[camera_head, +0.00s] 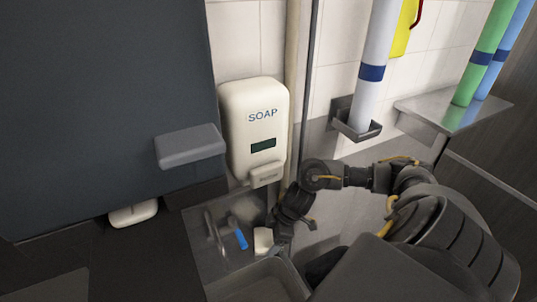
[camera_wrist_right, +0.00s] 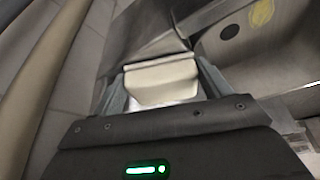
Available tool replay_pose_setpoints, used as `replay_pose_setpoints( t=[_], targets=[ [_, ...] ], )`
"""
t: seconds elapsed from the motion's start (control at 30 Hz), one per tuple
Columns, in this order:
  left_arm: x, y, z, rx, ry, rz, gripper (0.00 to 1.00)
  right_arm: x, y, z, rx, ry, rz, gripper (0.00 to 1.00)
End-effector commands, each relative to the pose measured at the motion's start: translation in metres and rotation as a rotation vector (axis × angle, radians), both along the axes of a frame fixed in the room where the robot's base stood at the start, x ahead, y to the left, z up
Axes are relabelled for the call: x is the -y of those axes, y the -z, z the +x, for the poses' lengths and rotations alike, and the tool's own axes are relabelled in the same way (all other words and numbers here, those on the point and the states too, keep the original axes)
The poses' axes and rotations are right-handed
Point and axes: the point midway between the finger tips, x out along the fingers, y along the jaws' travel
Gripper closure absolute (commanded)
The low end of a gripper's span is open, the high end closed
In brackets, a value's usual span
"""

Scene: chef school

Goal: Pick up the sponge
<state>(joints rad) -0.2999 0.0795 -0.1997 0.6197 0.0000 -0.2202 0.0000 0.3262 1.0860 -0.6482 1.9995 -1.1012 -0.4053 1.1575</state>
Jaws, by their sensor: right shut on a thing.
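The sponge is a small pale cream block (camera_head: 263,241) at the right side of the metal sink ledge (camera_head: 205,262), under the soap dispenser. My right gripper (camera_head: 274,240) reaches down to it from the right. In the right wrist view the sponge (camera_wrist_right: 160,82) sits between the two fingers of the right gripper (camera_wrist_right: 160,92), which are shut on it. Whether the sponge still touches the ledge I cannot tell. My left gripper is not in view.
A white soap dispenser (camera_head: 256,125) hangs on the wall just above the ledge. A blue-handled brush (camera_head: 240,238) lies left of the sponge. The sink basin (camera_head: 258,281) is in front. A wall holder with a white tube (camera_head: 376,75) and a metal shelf (camera_head: 455,112) stand at the right.

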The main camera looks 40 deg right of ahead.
Motion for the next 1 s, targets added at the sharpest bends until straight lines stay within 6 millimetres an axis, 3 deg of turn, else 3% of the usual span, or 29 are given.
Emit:
replay_pose_setpoints(
  t=[0.17, 0.5, 0.87, 1.0],
  targets=[
    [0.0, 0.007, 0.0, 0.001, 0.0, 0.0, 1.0, -0.001, -0.007, -0.003, 0.003, -0.001, -0.001, 0.45],
    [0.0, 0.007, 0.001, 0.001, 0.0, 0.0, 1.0, -0.001, -0.07, -0.002, 0.007, -0.003, -0.002, 0.45],
    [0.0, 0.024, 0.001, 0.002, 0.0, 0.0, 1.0, -0.026, -0.067, -0.085, -0.003, -0.006, -0.002, 0.45],
    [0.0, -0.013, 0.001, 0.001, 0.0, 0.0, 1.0, -0.035, -0.078, -0.114, -0.011, 0.001, 0.0, 0.45]
  ],
)
